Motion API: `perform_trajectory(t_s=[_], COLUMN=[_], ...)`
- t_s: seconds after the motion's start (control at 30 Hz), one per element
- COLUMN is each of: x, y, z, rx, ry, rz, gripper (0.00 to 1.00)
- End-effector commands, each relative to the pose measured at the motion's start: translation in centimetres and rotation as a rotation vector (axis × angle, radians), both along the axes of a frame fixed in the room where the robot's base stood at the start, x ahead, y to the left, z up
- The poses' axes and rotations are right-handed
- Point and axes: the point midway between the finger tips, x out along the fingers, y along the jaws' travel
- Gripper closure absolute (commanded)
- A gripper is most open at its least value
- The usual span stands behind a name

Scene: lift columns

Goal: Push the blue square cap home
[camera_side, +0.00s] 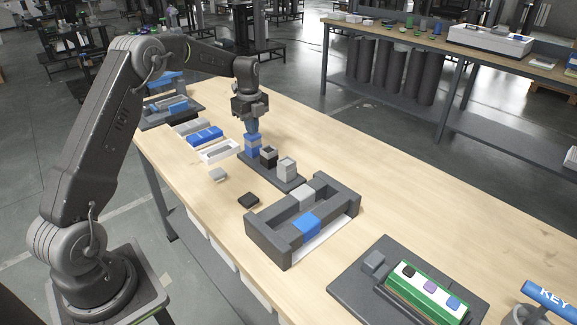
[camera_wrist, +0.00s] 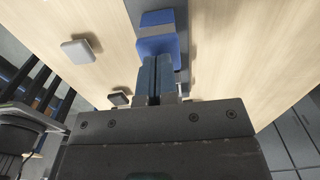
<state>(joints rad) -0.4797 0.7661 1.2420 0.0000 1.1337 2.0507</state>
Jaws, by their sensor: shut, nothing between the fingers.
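The blue square cap (camera_side: 252,137) sits on top of the blue column at the far-left end of the dark base plate (camera_side: 285,184). Blue also shows just beyond my fingertips in the wrist view (camera_wrist: 157,45). My gripper (camera_side: 252,129) is shut and empty, pointing down right over the cap. Its two blue fingers (camera_wrist: 158,80) lie side by side in the wrist view. I cannot tell whether the fingertips touch the cap, or how deep the cap sits. A black column (camera_side: 268,157) and a grey column (camera_side: 287,168) stand beside it on the plate.
A loose grey cap (camera_side: 218,175) and black cap (camera_side: 248,201) lie on the wooden table. A white tray (camera_side: 220,152) is left of the columns. A dark frame (camera_side: 270,243) with blocks stands in front. The table right of the columns is clear.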

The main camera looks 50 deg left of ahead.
Motion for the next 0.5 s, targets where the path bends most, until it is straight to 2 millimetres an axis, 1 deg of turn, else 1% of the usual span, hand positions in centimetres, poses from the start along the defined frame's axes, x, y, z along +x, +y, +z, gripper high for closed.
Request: perform_trajectory(t_s=[0.17,0.5], x=[0.0,0.0], y=[0.0,0.0], z=[0.2,3.0], rx=[0.0,0.001], ry=[-0.001,-0.002], rz=[0.0,0.0], gripper=[1.0,1.0])
